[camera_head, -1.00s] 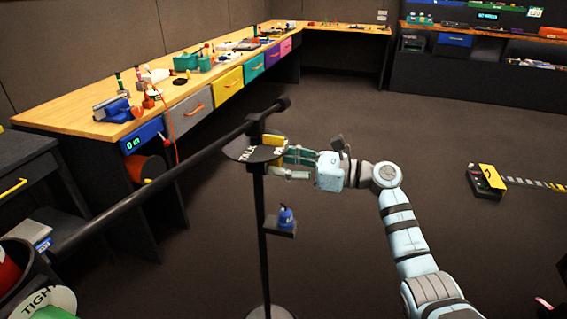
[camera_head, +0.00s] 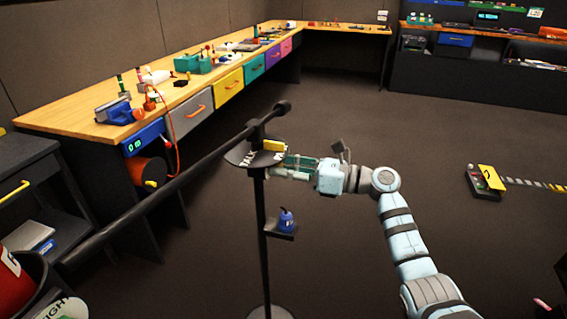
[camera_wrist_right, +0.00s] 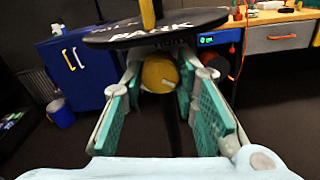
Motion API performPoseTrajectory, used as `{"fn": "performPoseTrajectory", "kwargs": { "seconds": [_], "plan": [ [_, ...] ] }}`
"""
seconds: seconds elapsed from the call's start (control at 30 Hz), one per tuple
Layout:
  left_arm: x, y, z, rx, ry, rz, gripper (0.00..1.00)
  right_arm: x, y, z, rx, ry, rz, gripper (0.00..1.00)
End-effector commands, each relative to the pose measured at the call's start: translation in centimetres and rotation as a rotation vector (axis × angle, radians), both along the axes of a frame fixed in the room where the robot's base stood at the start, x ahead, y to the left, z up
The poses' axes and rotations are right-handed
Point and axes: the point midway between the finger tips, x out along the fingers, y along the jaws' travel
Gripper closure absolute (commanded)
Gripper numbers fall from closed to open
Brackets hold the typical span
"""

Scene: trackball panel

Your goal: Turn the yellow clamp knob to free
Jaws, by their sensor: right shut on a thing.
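A black stand holds a round dark disc (camera_head: 240,155) with white lettering; PARK is readable on it in the wrist view (camera_wrist_right: 125,33). A yellow bar (camera_head: 273,146) sits at the disc's top and also shows in the wrist view (camera_wrist_right: 148,14). The round yellow clamp knob (camera_wrist_right: 160,73), with a pale mark, is just under the disc. My right gripper (camera_head: 283,165) reaches in from the right below the disc's edge. Its teal-padded fingers are shut on the knob, one on each side, in the wrist view (camera_wrist_right: 163,78). My left gripper is not in view.
A long black bar (camera_head: 175,185) crosses the stand's top diagonally. A cluttered wooden workbench (camera_head: 75,122) runs along the left. The floor right of the stand is open up to a box with a yellow lid (camera_head: 488,176).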

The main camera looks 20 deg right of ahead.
Motion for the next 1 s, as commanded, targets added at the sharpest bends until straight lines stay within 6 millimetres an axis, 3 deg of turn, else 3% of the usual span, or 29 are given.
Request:
{"fn": "performPoseTrajectory", "kwargs": {
  "seconds": [0.47, 1.0],
  "plan": [
    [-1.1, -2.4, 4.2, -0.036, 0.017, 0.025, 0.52, -0.1, 0.1, 0.3, 0.232, 0.372, 0.001, 1.0],
    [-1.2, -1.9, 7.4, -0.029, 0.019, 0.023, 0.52, -0.1, 0.0, 0.2, 0.458, 0.73, 0.001, 1.0]
  ]
}}
